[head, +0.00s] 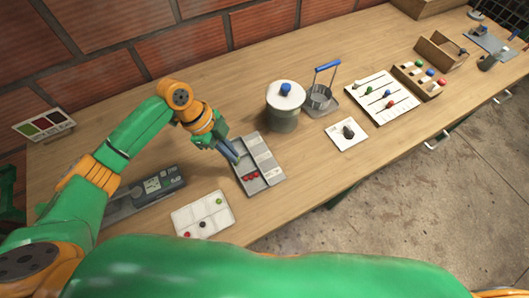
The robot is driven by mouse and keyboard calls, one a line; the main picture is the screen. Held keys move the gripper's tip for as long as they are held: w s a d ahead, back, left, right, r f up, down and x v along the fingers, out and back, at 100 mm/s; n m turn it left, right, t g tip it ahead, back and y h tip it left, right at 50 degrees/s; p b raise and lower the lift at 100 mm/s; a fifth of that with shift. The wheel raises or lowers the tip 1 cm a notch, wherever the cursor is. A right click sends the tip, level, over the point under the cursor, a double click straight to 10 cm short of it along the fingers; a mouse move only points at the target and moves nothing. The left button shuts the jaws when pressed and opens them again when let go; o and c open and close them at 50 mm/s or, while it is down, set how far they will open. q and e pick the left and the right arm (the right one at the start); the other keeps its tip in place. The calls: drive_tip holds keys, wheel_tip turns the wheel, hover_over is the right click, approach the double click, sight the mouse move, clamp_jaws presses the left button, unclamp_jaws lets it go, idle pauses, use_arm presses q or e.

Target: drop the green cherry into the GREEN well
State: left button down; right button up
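A small green cherry (219,201) lies in the upper right part of a white divided tray (181,219) near the front of the table. A grey tray (272,178) with compartments and pale label areas stands behind and to the right of it. Several red cherries (250,177) lie in its near part. The label text is too small to read, so I cannot tell which well is GREEN. My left gripper (232,153) is over the left side of the grey tray, pointing down at it. Its fingertips are too small to show a gap or a held thing. My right gripper is not in view.
A black cherry (203,224) and a red one (187,234) share the white tray. A scale (160,185) stands left, a colour card (44,124) at the wall. A lidded pot (284,108) and a blue-handled device (320,97) stand behind right of the grey tray.

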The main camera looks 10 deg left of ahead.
use_arm(q)
drive_tip(key=shift+w+a+f+n, duration=0.1)
drive_tip(key=shift+w+n, duration=0.05)
drive_tip(key=shift+w, duration=0.35)
drive_tip(key=shift+w+f+n, duration=0.1)
drive_tip(key=shift+w+n, duration=0.05)
drive_tip(key=shift+w, duration=0.35)
drive_tip(key=shift+w+f, duration=0.15)
drive_tip(key=shift+w, duration=0.15)
drive_tip(key=b, duration=0.6)
hover_over(242, 165)
drive_tip(key=a, duration=0.2)
wheel_tip(242, 165, down, 6)
drive_tip(key=shift+a+r, duration=0.1)
drive_tip(key=shift+r, duration=0.15)
drive_tip(key=shift+f+b, duration=0.25)
drive_tip(key=shift+b, duration=0.25)
drive_tip(key=shift+r, duration=0.15)
drive_tip(key=c, duration=1)
unclamp_jaws()
drive_tip(key=shift+o, duration=0.2)
drive_tip(key=v, duration=0.7)
